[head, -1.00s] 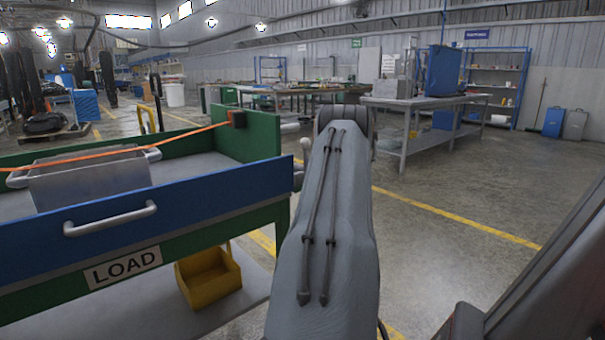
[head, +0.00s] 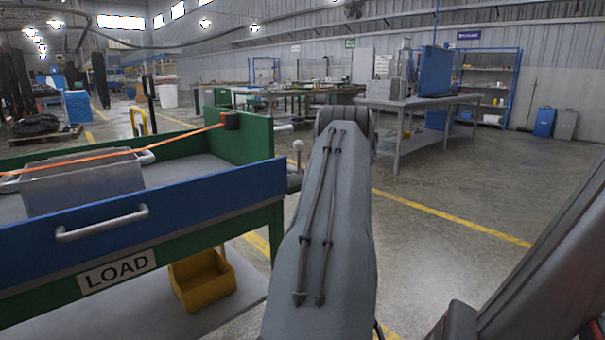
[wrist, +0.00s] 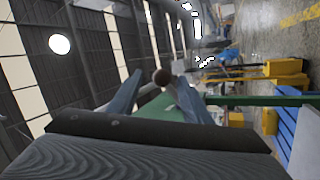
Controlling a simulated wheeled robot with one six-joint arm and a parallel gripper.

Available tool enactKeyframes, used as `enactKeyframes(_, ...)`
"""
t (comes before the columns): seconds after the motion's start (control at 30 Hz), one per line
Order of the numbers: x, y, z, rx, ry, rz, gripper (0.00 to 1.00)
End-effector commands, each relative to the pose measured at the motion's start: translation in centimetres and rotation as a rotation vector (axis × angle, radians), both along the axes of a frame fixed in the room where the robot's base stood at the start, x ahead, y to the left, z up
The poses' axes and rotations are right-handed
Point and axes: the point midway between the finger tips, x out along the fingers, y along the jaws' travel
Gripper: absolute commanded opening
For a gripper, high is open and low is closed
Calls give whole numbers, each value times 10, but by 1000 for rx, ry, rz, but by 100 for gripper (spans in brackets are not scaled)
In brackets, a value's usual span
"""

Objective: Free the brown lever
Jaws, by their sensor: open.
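A lever with a round knob (head: 298,146) stands at the right end of the green and blue cart (head: 170,205); its knob looks pale in the head view. In the wrist view a dark brownish ball (wrist: 162,77), apparently that knob, shows between the tips of my gripper (wrist: 158,88). The two fingers are apart, one on each side of it. I cannot tell how far ahead of the fingertips the ball is, or whether they touch. My gripper is hidden behind my arm in the head view.
An orange strap (head: 110,155) runs over a grey metal bin (head: 85,185) to a dark block (head: 230,120) on the cart's green back wall. A yellow bin (head: 203,280) sits on the lower shelf.

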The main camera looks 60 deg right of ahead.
Motion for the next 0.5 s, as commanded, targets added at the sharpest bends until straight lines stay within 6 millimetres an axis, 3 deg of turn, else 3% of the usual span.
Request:
enactKeyframes(0.2, -21, 13, -11, 0, 0, 0, 44)
enactKeyframes(0.5, -25, 17, -13, -2, 0, 2, 44)
